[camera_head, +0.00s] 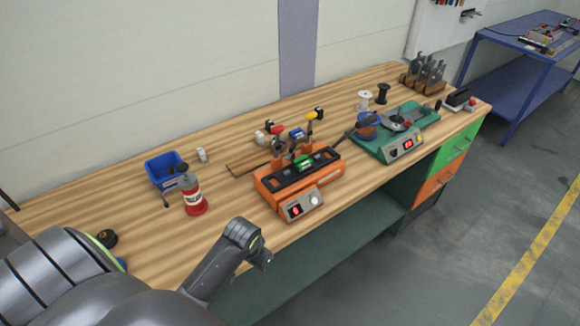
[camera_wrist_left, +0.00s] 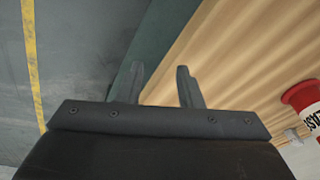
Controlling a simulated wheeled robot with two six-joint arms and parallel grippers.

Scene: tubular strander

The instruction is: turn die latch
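An orange machine (camera_head: 300,183) stands mid-bench. It carries a black slotted top, a small green block (camera_head: 303,162), a lever with a red knob (camera_head: 277,130) and one with a yellow knob (camera_head: 311,116). I cannot tell for sure which part is the die latch. My left gripper (camera_head: 265,260) is at the bench's front edge, left of and nearer than the orange machine, touching none of it. In the left wrist view its two fingers (camera_wrist_left: 158,82) are apart with nothing between them. My right gripper is in neither view.
A red bottle (camera_head: 194,198) stands on the wooden bench near a blue bin (camera_head: 164,168); the bottle also shows in the left wrist view (camera_wrist_left: 306,97). A green machine (camera_head: 400,135) stands right of the orange one. The bench between bottle and orange machine is clear.

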